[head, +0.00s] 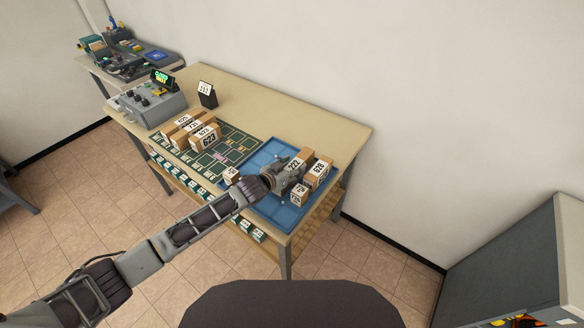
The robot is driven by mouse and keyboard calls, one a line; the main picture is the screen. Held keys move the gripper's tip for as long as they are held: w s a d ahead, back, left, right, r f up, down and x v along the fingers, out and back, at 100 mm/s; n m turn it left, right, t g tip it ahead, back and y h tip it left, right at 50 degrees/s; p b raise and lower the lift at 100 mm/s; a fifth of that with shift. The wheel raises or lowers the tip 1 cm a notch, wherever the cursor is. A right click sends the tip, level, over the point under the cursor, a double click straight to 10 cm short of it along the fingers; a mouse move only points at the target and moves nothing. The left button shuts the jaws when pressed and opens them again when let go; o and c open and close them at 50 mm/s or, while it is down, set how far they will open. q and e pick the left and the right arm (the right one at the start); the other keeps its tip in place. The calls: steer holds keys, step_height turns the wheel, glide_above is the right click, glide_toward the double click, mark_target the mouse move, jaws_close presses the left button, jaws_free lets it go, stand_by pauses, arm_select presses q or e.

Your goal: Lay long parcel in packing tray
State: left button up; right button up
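The blue packing tray (262,156) lies at the right front of the table. My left gripper (290,172) reaches over it, close to a brown parcel labelled 622 (301,158). The fingers are small and partly hidden, so I cannot tell whether they grip it. A long brown parcel labelled 628 (318,172) lies at the tray's right side. A smaller parcel (299,194) is in front of it, and another small one (231,175) is at the tray's left edge. My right gripper is not in view.
Several numbered parcels (205,137) stand on a green patterned mat (232,146) left of the tray. Behind are a grey control box (152,106) and a black number stand (207,96). The table's back right (300,115) is bare. A wall runs behind.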

arm_select(q)
steer(key=shift+r, duration=0.1)
stand_by(0.3)
steer(key=v, duration=1.2)
stand_by(0.5)
